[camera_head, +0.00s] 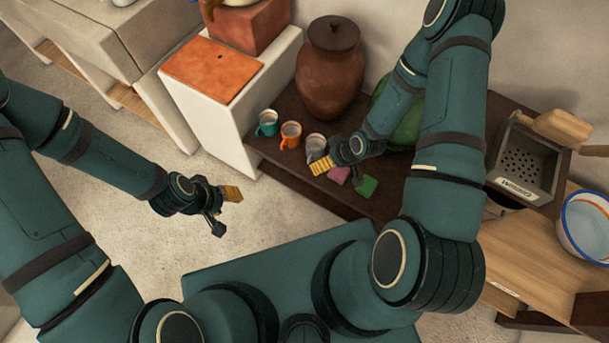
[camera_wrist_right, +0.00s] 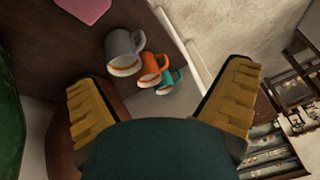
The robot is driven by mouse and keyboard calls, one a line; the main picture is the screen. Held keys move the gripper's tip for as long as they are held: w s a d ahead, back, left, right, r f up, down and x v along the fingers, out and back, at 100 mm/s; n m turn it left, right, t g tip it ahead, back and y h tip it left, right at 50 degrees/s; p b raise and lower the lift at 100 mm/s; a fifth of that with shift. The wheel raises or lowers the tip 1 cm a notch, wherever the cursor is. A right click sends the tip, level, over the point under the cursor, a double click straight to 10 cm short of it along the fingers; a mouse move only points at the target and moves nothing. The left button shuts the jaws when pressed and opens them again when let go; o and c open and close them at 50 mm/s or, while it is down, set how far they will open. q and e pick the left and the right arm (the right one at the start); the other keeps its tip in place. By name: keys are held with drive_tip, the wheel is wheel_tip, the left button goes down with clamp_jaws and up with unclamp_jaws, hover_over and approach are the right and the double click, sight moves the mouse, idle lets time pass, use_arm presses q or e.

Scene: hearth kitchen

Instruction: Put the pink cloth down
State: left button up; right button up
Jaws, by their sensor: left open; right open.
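The pink cloth (camera_head: 338,175) lies on the dark brown table (camera_head: 288,170), beside a green cloth (camera_head: 367,186). It also shows in the right wrist view as a flat pink piece (camera_wrist_right: 88,10) at the top left edge, partly cut off and apart from both fingers. My right gripper (camera_head: 328,167) is just above the table next to the pink cloth and partly covers it in the head view. In its wrist view it is open, with nothing between the yellow finger pads (camera_wrist_right: 157,100). My left gripper (camera_head: 225,205) is open and empty over the floor.
A grey mug (camera_head: 315,145), an orange mug (camera_head: 290,134) and a teal mug (camera_head: 267,123) stand in a row left of my right gripper. A lidded brown jar (camera_head: 330,75) and a green rounded vessel (camera_head: 406,125) stand behind. A metal grater box (camera_head: 528,163) is at the right.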

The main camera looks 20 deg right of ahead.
drive_tip(key=s+a+r+m+g, duration=0.2)
drive_tip(key=s+a+r+m, duration=0.3)
drive_tip(key=a, duration=0.6)
wheel_tip(320, 180, up, 4)
drive_tip(key=shift+s+f, duration=0.15)
drive_tip(key=shift+s, duration=0.8)
